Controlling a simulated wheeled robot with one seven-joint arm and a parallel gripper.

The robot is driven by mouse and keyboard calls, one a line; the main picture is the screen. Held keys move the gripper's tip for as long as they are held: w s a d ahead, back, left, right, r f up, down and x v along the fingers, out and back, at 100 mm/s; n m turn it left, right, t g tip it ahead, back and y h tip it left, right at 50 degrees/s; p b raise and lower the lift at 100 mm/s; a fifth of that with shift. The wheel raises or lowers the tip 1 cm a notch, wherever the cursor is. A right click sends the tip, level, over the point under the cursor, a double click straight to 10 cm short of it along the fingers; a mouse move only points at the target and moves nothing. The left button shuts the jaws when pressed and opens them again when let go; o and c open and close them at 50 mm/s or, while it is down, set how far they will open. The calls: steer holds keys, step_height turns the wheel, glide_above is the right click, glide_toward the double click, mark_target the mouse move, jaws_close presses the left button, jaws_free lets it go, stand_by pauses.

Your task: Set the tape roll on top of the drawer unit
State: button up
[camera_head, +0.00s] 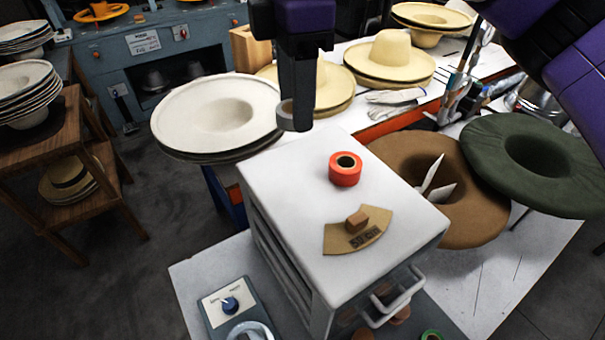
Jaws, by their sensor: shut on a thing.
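My gripper (296,122) hangs just behind the back left part of the drawer unit's top in the picture. The roll is held up and appears clear of any surface. The white drawer unit (290,205) has a flat top. An orange-red tape roll (345,175) lies flat on that top, with a dark hole in its middle.
A tan curved piece with a brown block (357,222) lies near the front of the top. The top's left part is bare. Cream hats (215,115) stand at left, brown (400,150) and green hats (530,160) at right. A dial box (230,305) stands in front.

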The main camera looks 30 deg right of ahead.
mark_target(298, 193)
step_height(298, 193, down, 15)
steer(key=shift+r+p, duration=0.1)
steer(key=shift+p, duration=0.25)
steer(key=o, duration=1.3)
step_height(298, 193, up, 12)
steer(key=shift+r+b, duration=0.1)
steer(key=shift+b, duration=0.45)
